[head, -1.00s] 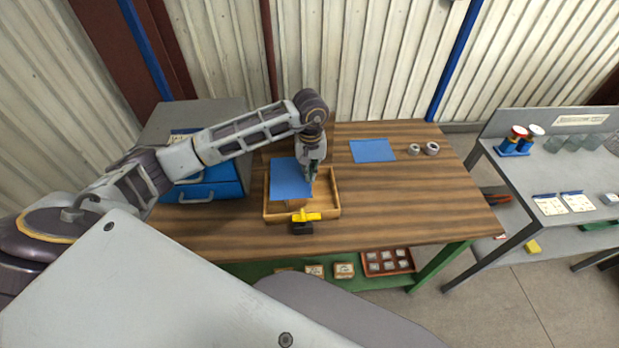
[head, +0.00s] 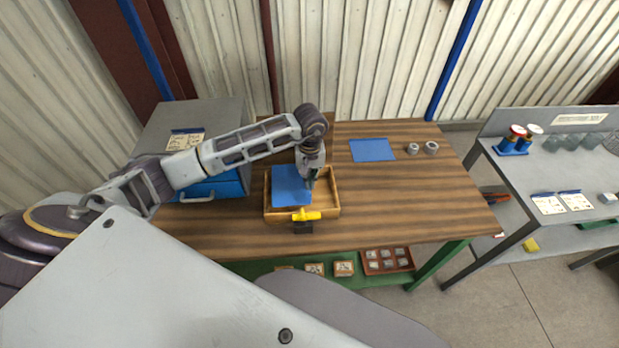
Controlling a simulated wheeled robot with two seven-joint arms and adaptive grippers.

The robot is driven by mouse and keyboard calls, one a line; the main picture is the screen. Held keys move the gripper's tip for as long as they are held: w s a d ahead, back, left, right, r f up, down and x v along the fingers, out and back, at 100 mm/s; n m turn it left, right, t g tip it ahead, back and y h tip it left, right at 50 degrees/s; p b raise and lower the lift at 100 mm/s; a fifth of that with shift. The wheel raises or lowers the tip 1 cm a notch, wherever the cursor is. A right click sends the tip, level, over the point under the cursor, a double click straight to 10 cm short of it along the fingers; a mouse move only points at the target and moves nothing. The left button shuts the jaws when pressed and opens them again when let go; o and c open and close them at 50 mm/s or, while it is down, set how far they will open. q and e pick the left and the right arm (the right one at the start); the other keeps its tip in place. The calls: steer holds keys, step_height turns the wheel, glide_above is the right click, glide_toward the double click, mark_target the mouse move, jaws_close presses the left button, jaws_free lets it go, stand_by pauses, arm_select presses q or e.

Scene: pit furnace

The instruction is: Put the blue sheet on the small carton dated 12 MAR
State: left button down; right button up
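A blue sheet (head: 291,186) lies flat over the left part of a shallow wooden tray (head: 333,211) on the workbench. My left gripper (head: 311,184) is at the sheet's right edge, its fingers pointing down and apparently shut on that edge. The sheet covers whatever is under it, so I cannot tell whether it touches a carton there. Small cartons (head: 344,268) stand on the green shelf below the bench; their print is too small to read. My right gripper is out of view.
A second blue sheet (head: 372,150) lies flat on the bench (head: 400,205), beside two grey rings (head: 431,148). A yellow-handled tool (head: 306,215) is at the tray's front edge. A blue drawer cabinet (head: 213,186) stands left.

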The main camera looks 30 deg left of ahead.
arm_select(q)
steer(key=shift+f, duration=0.15)
steer(key=c, duration=1.6)
jaws_free()
steer(key=shift+c, duration=0.2)
steer(key=shift+r, duration=0.25)
steer(key=shift+w+r, duration=0.1)
steer(key=shift+r, duration=0.25)
step_height(320, 180, up, 11)
steer(key=b, duration=0.2)
steer(key=shift+b, duration=0.35)
steer(key=shift+r, duration=0.1)
